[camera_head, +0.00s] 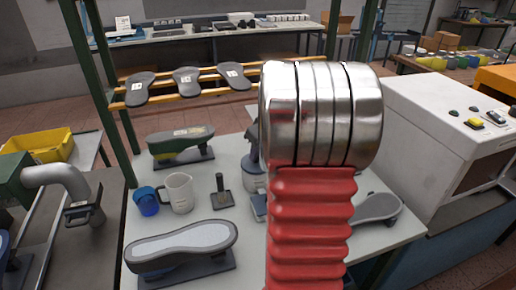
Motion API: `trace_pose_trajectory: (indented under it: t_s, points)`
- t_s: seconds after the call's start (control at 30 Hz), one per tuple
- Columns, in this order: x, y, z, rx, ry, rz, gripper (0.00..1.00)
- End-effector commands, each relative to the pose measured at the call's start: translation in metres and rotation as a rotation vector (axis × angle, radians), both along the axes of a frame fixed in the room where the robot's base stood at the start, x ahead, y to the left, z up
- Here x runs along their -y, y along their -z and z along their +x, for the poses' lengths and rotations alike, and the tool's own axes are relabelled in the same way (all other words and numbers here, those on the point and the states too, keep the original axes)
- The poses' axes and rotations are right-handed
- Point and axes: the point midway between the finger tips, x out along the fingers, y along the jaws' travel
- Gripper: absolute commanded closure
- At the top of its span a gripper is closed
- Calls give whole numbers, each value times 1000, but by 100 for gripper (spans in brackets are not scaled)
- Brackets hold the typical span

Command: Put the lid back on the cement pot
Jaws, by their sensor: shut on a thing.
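A large banded silver cylinder on a red ribbed sleeve, which looks like part of my own arm, fills the middle of the view. My gripper cannot be made out and is probably hidden behind it. A grey-blue pot-like thing (250,180), perhaps the cement pot, shows only its left part beside the silver bands, on the pale table (205,208). A darker grey piece (253,158) shows just above it; I cannot tell whether this is the lid or something else. No separate lid can be identified.
On the table stand a white jug (180,193), a blue cup (147,201), a small dark upright stand (221,192) and shoe lasts on dark bases (182,248) (181,142). A grey sole shape (377,207) lies right of the sleeve. A white machine (440,130) borders the right.

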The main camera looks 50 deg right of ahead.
Motion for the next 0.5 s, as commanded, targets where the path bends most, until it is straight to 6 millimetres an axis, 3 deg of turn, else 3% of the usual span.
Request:
trace_pose_trajectory:
  t_s: [0.5]
  points:
    - [0, 11, 1, 0, 0, 0, 100]
